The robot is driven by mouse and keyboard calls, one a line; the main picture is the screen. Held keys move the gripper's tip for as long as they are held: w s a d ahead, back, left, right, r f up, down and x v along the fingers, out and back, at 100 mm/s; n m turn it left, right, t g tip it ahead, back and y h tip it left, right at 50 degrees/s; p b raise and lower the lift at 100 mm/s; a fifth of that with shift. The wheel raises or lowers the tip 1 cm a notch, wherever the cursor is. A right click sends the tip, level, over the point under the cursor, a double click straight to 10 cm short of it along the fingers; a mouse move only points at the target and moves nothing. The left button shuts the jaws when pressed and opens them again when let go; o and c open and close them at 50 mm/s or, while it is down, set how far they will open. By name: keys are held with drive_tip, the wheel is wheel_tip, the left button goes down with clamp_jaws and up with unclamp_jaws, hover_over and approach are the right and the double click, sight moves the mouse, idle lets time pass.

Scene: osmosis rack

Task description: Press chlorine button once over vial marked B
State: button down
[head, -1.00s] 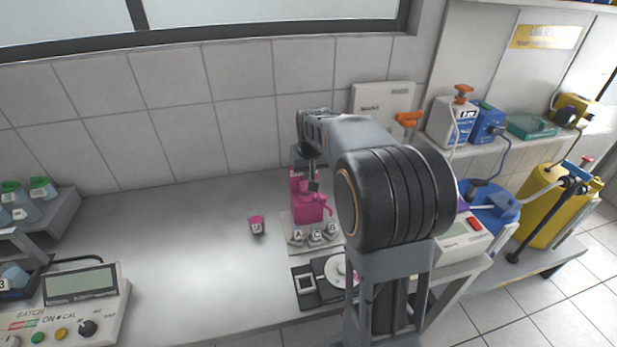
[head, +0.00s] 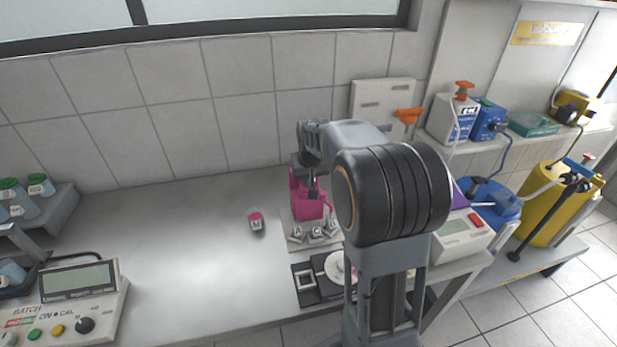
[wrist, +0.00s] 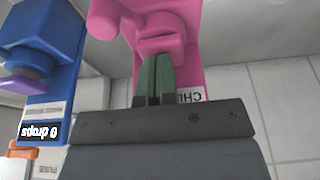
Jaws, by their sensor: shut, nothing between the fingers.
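The pink chlorine dispenser (head: 307,208) stands at the back of the bench. It also shows in the wrist view (wrist: 187,65), with part of a "CHL" label. The vials marked A (head: 297,234), C (head: 316,233) and B (head: 331,229) stand in a row in front of it; B is at the right, close to my arm. My gripper (head: 313,193) is shut and empty, pointing down at the dispenser. In the wrist view its green fingertips (wrist: 155,58) overlap a rounded pink part (wrist: 158,43); I cannot tell whether they touch. No separate button is clear.
In the wrist view a blue dispenser (wrist: 45,50) has a display reading "0 drops" upside down. A pink-topped cup marked M (head: 256,222) stands left of the vials. A grey control box (head: 75,310) sits front left. The middle of the bench is clear.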

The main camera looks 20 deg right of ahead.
drive_tip(key=shift+f, duration=0.1)
wheel_tip(320, 180, up, 5)
drive_tip(key=p, duration=0.4)
drive_tip(key=b+v, duration=0.1)
drive_tip(key=v, duration=0.8)
drive_tip(key=shift+b, duration=0.35)
drive_tip(key=s+a+f+n, duration=0.1)
drive_tip(key=s+a+f, duration=0.3)
drive_tip(key=s, duration=0.5)
drive_tip(key=s+a+f+n, duration=0.1)
drive_tip(key=s+a+f, duration=0.3)
drive_tip(key=s, duration=0.5)
drive_tip(key=shift+s+a+f+t+y, duration=0.25)
drive_tip(key=shift+a+f+t+y, duration=0.1)
drive_tip(key=shift+a, duration=0.8)
idle(3.1)
